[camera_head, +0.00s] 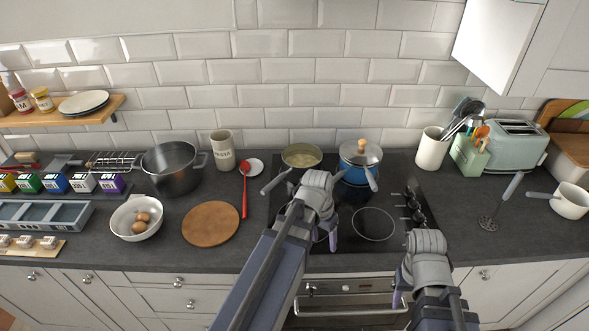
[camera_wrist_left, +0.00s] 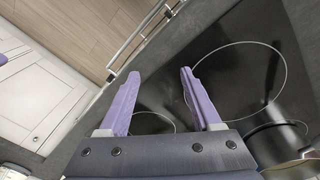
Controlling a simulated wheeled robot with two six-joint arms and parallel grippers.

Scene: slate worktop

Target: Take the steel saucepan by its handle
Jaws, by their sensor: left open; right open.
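The steel saucepan (camera_head: 301,156) stands upright at the back left of the black hob, with pale contents. Its grey handle (camera_head: 276,181) points toward the front left. My left gripper (camera_head: 317,232) is over the front of the hob, nearer the front than the saucepan and apart from its handle. In the left wrist view its two purple fingers (camera_wrist_left: 159,77) are spread with nothing between them. A shiny pan side (camera_wrist_left: 278,146) shows at that view's lower right; I cannot tell which pan. My right gripper (camera_head: 426,243) is open near the front edge, its fingers mostly hidden.
A blue lidded pot (camera_head: 357,176) stands right beside the saucepan. A red spoon (camera_head: 244,190) and a wooden board (camera_head: 211,224) lie left of the hob (camera_head: 388,246). A dark pot (camera_head: 176,183) stands farther left. The worktop right of the hob has clear room.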

